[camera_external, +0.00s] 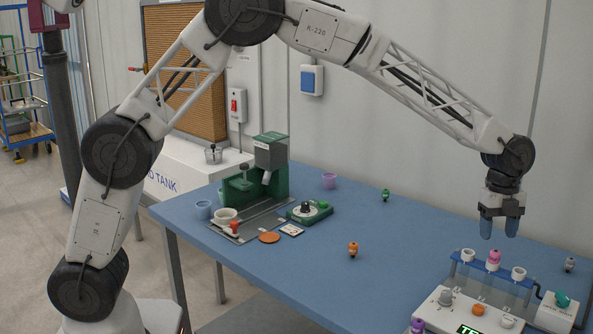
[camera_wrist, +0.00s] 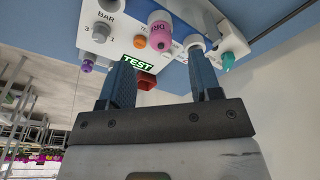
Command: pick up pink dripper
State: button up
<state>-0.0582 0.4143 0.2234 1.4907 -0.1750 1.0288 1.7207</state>
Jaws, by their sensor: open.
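The pink dripper (camera_external: 493,258) stands upright in the middle holder of a blue rack (camera_external: 482,268) on the test unit at the table's right. Its lower part is hidden by the rack. In the wrist view, the dripper (camera_wrist: 160,36) shows pink and white, ahead between the fingers. My gripper (camera_external: 499,231) points down above the rack, slightly right of the dripper in the external picture. Its two blue fingers are apart with nothing between them. In the wrist view, the open gripper (camera_wrist: 162,62) does not touch the dripper.
White sockets (camera_external: 468,255) (camera_external: 519,273) flank the dripper. The white test unit (camera_external: 440,312) carries a grey knob, an orange button and a purple piece (camera_external: 417,325). Orange (camera_external: 353,249), green (camera_external: 385,195) and grey (camera_external: 569,264) small pieces stand apart on the blue table. A green machine (camera_external: 270,170) stands at left.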

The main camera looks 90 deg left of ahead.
aim_at(496, 251)
jog(key=shift+f, duration=0.15)
jog(key=shift+d+f, duration=0.25)
jog(key=shift+f, duration=0.95)
jog(key=shift+d+f, duration=0.2)
jog(key=shift+f, duration=1)
jog(key=c, duration=1)
jog(key=shift+r, duration=0.1)
